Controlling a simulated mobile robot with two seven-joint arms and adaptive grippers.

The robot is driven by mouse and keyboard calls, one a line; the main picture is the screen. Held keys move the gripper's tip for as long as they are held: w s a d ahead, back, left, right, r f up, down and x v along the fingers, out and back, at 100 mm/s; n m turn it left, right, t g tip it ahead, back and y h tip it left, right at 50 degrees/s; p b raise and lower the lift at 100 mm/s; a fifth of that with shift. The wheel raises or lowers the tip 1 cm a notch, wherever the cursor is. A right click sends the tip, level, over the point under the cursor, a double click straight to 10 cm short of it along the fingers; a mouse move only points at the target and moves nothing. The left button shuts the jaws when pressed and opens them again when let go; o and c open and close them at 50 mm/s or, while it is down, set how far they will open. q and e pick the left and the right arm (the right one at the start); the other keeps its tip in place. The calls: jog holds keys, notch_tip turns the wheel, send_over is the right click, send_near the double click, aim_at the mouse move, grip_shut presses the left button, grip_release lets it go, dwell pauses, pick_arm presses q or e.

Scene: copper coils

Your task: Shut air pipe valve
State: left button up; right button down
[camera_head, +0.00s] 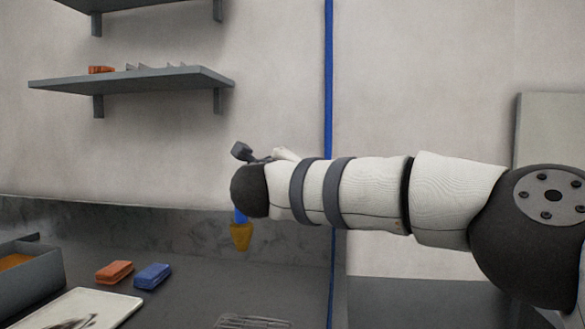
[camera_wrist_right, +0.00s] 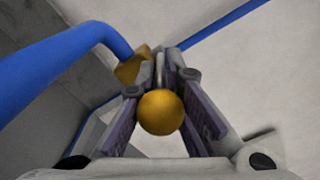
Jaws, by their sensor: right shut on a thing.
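The blue air pipe (camera_head: 329,80) runs down the wall in the head view. A blue hose (camera_wrist_right: 70,62) curves to a brass-coloured fitting (camera_wrist_right: 134,66) in the right wrist view. The brass valve handle, with a round knob (camera_wrist_right: 161,112), lies between the fingers of my right gripper (camera_wrist_right: 168,60), which is shut on it. In the head view my right arm reaches in from the right and hides most of the valve. A yellow tip (camera_head: 241,236) with a bit of blue above shows below my wrist. My left gripper is not in view.
A wall shelf (camera_head: 140,80) with small parts is at upper left. On the dark worktop (camera_head: 190,290) are an orange block (camera_head: 115,272), a blue block (camera_head: 153,276), a white tray (camera_head: 120,305), a grey bin (camera_head: 45,278) and a wire rack (camera_head: 252,322).

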jog(key=shift+d+r, duration=0.15)
jog(key=shift+d, duration=0.05)
jog(key=c, duration=1.7)
grip_release()
jog(key=shift+a, duration=0.1)
jog(key=s, duration=0.4)
jog(key=s+a, duration=0.1)
jog(key=s, duration=0.3)
jog(key=s+a, duration=0.1)
jog(key=s, duration=0.2)
jog(key=shift+s+a, duration=0.15)
jog(key=shift+s, duration=0.25)
